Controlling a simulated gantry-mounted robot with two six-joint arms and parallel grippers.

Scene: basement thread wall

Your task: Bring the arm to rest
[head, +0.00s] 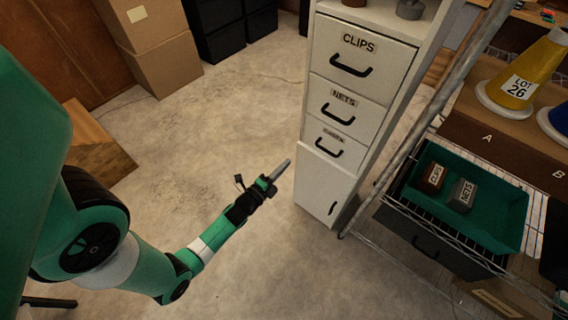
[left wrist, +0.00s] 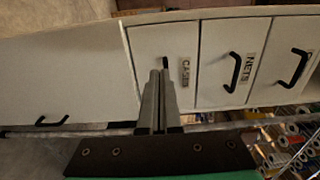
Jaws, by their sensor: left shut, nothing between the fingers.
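My left arm, green with white and black parts, reaches in from the left in the head view. Its gripper (head: 281,170) is shut and empty, held over the open floor to the left of the white cabinet (head: 313,172). In the left wrist view the gripper's two grey fingers (left wrist: 158,90) lie together with nothing between them. My right gripper is not in view.
The cabinet has drawers labelled CLIPS (head: 359,41) and NETS (head: 344,98). A wire rack at right holds a teal tray (head: 503,231) with two labelled blocks. A yellow cone (head: 524,75) stands on a brown box. Cardboard boxes (head: 150,62) stand at back left. The middle floor is clear.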

